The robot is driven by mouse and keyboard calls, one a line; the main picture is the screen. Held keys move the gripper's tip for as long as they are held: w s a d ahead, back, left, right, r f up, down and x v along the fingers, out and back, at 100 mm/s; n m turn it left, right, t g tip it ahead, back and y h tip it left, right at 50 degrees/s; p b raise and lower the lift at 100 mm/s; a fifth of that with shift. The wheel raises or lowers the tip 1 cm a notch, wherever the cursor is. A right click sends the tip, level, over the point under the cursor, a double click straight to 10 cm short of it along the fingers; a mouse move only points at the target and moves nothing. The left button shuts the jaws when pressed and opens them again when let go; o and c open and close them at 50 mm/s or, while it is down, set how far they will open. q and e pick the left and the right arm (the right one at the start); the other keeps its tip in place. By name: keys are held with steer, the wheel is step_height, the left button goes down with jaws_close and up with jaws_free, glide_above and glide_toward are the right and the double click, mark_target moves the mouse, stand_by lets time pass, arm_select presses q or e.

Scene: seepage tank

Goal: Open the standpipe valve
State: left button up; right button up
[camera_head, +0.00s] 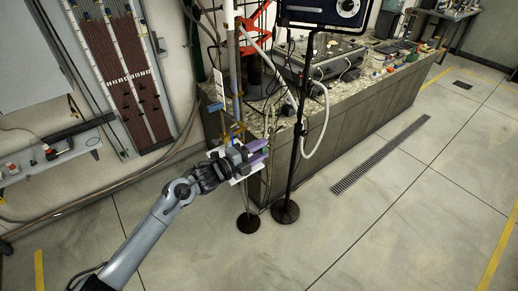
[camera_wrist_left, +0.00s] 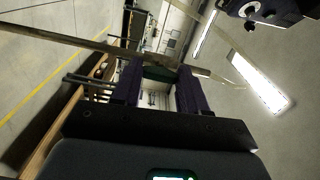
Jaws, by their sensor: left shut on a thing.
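The standpipe (camera_head: 233,75) rises upright in front of the tank bench in the head view, with thin brass-coloured pipework low on it. My left gripper (camera_head: 262,152), with purple fingers, is at the lower part of this pipework. In the left wrist view, the two dark purple fingers of my left gripper (camera_wrist_left: 161,85) are on either side of a dark green piece (camera_wrist_left: 160,73), which appears to be the standpipe valve's handle. The gripper is shut on it. In the head view the gripper hides the valve, so its angle cannot be told. My right gripper is in neither view.
A stone-topped bench (camera_head: 350,122) with instruments runs behind the gripper to the right. A black stand (camera_head: 287,212) with a round base stands just right of the gripper. A manometer board (camera_head: 125,65) hangs on the left wall. The floor in front is clear.

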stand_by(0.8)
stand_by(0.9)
arm_select(q)
steer(key=o, duration=1.1)
steer(key=shift+c, duration=0.2)
steer(key=p+v, duration=0.1)
steer(key=v, duration=0.9)
steer(key=shift+s+a, duration=0.3)
steer(key=shift+f, duration=0.1)
